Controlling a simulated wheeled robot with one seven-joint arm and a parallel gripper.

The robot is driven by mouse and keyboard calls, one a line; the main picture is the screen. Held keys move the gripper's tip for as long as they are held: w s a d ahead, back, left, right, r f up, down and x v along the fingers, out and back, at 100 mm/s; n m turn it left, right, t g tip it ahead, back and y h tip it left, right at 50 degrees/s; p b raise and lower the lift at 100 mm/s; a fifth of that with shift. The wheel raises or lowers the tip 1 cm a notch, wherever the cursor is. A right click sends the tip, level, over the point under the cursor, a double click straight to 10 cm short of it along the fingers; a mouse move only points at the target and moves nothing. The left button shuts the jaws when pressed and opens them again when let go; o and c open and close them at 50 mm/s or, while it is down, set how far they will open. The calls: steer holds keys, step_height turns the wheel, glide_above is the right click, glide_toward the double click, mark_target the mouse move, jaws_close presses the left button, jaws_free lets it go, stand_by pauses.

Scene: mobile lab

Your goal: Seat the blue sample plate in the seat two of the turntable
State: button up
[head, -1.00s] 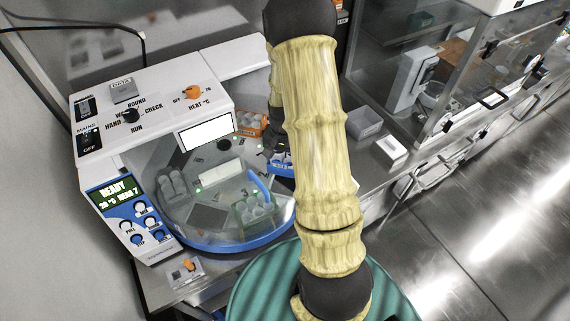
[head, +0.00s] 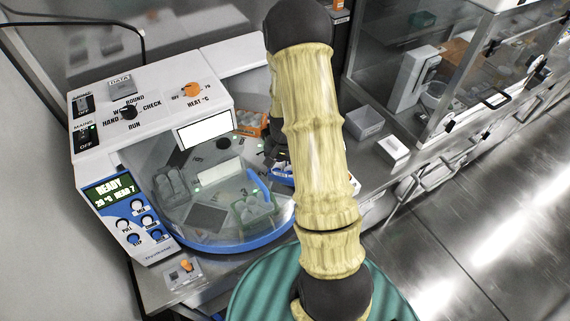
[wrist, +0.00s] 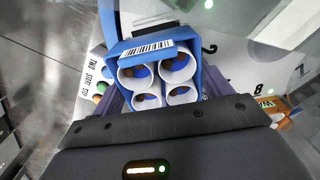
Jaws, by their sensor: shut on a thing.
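The blue sample plate (wrist: 200,52) fills the middle of the wrist view, with a barcode label and several white-rimmed tubes in it. My gripper (wrist: 160,88) is shut on it, with purple fingers at its two sides. In the head view my gripper (head: 274,150) is mostly hidden behind my arm, and a bit of the blue plate (head: 283,176) shows at the turntable's right side. The turntable (head: 215,249) has a blue rim and a clear cover. Whether the plate touches a seat is hidden.
The control panel (head: 122,205) reads READY. Grey and white boxes (head: 393,150) stand on the bench to the right, near a glass cabinet (head: 395,60). Small racks sit under the turntable cover.

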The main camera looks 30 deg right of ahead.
mark_target(284, 164)
steer(key=shift+w+f+b, duration=0.1)
steer(key=shift+f+b, duration=1.35)
steer(key=shift+f, duration=0.85)
steer(key=shift+f+b, duration=0.7)
steer(key=shift+f, duration=0.3)
steer(key=o, duration=1.1)
steer(key=shift+r, duration=0.1)
step_height(284, 164, up, 17)
steer(key=shift+r+b, duration=0.15)
steer(key=shift+b, duration=0.85)
